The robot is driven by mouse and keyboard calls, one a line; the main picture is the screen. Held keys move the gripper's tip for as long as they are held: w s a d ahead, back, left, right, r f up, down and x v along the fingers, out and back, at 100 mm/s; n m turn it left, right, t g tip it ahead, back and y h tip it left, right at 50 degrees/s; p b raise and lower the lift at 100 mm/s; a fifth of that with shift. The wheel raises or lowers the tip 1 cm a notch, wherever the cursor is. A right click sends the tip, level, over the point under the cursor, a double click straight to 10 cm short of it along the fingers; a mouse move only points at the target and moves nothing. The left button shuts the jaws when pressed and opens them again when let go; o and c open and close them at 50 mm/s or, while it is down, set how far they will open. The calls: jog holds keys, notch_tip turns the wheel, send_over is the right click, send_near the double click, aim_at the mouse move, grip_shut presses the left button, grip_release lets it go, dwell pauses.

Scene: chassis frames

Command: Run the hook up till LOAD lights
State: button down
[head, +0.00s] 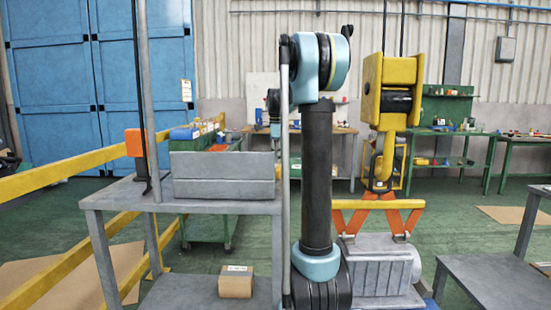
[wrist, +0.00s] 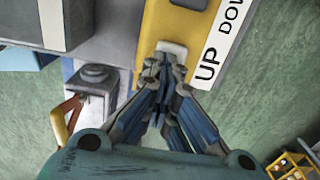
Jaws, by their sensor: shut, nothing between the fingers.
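In the wrist view, a yellow pendant (wrist: 160,28) carries a white strip lettered UP and DOWN (wrist: 215,45). My gripper (wrist: 163,68) is shut and empty, its fingertips at a pale button (wrist: 172,48) beside UP; I cannot tell whether it is pressed. In the head view, the yellow hook block (head: 400,72) hangs at right of centre. Its yellow hook (head: 382,170) is just above the orange sling legs (head: 402,218), which run to the grey ribbed motor (head: 378,262). I cannot tell how taut they are. No LOAD light shows. My arm hides the pendant in the head view.
A grey table (head: 115,192) with a grey box (head: 222,188) stands at left, a cardboard box (head: 236,282) on its lower shelf. Yellow rails (head: 60,180) run along the left. Green benches (head: 440,140) stand behind; another grey table (head: 490,275) is at right.

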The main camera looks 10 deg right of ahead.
jog(key=shift+w+f, duration=0.25)
jog(key=shift+f, duration=0.1)
dwell(1.1)
jog(key=shift+r, duration=0.1)
dwell(0.4)
jog(key=shift+w+r, duration=0.25)
jog(key=shift+r, duration=0.25)
jog(key=shift+w+d+r, duration=0.1)
jog(key=shift+w+r, duration=0.2)
jog(key=shift+r, duration=0.25)
jog(key=shift+w+d+r, duration=0.1)
jog(key=shift+w+r, duration=0.2)
jog(key=shift+r, duration=0.2)
jog(key=r, duration=0.1)
jog(key=s+r, duration=0.1)
jog(key=shift+s+a+r, duration=0.15)
jog(key=shift+s+r, duration=0.05)
jog(key=shift+r, duration=0.15)
notch_tip(320, 180, up, 9)
jog(key=shift+s+f, duration=0.15)
jog(key=shift+f, duration=0.05)
jog(key=shift+s, duration=0.1)
